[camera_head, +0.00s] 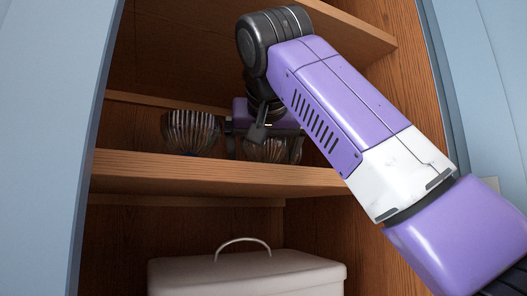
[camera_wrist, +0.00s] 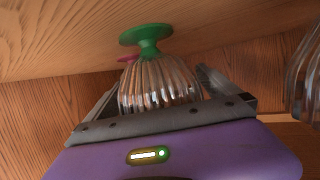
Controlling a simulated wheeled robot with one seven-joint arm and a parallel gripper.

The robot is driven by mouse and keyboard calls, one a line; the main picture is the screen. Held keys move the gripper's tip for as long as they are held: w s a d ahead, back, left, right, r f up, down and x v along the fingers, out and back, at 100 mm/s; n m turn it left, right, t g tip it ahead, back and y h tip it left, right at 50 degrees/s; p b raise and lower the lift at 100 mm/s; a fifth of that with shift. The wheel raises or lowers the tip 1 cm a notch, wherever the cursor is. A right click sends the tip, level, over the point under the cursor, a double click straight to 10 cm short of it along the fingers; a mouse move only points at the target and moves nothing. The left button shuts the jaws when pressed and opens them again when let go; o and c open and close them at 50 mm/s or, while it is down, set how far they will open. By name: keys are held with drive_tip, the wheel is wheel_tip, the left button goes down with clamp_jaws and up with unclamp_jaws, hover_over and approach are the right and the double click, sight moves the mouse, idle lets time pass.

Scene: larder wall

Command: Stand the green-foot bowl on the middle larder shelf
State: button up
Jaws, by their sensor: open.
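The green-foot bowl, a ribbed clear glass bowl (camera_wrist: 158,84) on a green foot (camera_wrist: 147,36), shows in the wrist view. Its foot rests against a wooden board, which lies at the top of that picture. My gripper (camera_wrist: 160,76) is open, with one finger on each side of the glass; I cannot tell whether either touches it. In the head view my gripper (camera_head: 262,125) is over the middle larder shelf (camera_head: 200,174), above ribbed glass (camera_head: 265,151) that appears to be this bowl. Its foot is hidden there.
Another ribbed glass bowl (camera_head: 190,131) stands to the left on the shelf; glass also shows at the wrist view's right edge (camera_wrist: 306,80). A pink piece (camera_wrist: 127,58) shows behind the green foot. An upper shelf (camera_head: 180,50) is above; a lidded white box (camera_head: 245,275) is below.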

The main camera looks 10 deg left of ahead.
drive_tip(key=b+v, duration=0.3)
drive_tip(key=v, duration=0.9)
drive_tip(key=shift+b, duration=0.3)
drive_tip(key=shift+a, duration=0.1)
drive_tip(key=shift+s, duration=0.1)
